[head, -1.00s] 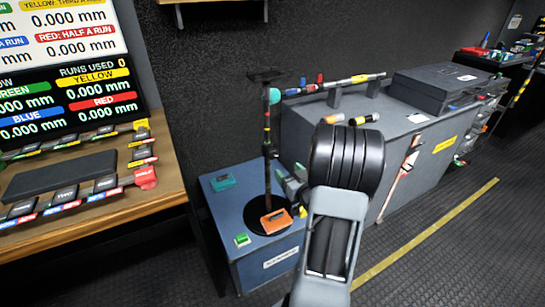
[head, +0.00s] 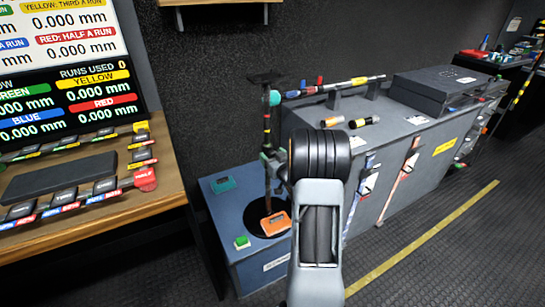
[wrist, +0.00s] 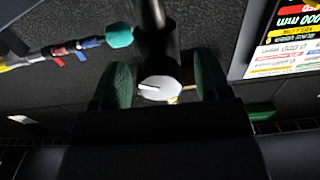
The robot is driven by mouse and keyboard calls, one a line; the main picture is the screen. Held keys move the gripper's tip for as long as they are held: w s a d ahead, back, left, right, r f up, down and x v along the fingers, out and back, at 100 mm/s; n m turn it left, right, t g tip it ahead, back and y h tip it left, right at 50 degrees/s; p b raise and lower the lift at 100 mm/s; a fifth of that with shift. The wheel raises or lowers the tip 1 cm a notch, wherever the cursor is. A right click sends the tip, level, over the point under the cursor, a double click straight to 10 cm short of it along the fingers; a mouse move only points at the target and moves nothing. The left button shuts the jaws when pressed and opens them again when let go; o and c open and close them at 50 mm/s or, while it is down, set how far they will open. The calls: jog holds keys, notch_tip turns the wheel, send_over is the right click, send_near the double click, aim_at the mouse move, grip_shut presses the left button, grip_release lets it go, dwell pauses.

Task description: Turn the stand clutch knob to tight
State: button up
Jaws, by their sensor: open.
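The stand is a thin dark pole (head: 267,118) rising from a black round base on a blue cabinet. In the wrist view the pole (wrist: 152,16) runs up from the clutch knob. The knob (wrist: 160,88) is a pale round cap with a dark pointer line, and a bit of yellow shows below it. My gripper (wrist: 161,80) is open, with one green finger on each side of the knob and gaps between. I cannot tell how deep the fingers reach. In the head view my gripper (head: 272,160) is at the pole, and my arm hides the knob.
On the blue cabinet (head: 228,262) are an orange device (head: 275,224), a teal device (head: 223,184) and a green button (head: 242,242). A striped rod (head: 340,86) with a teal end lies above the grey bench (head: 410,128), near the pole. A wooden desk (head: 95,225) stands left.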

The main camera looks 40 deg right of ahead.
jog(key=shift+c, duration=0.2)
jog(key=c, duration=0.9)
jog(key=shift+m, duration=0.8)
jog(key=o, duration=0.9)
jog(key=shift+o, duration=0.2)
jog(key=shift+s, duration=0.1)
jog(key=s+a, duration=0.2)
jog(key=s, duration=1.1)
jog(key=shift+s, duration=0.3)
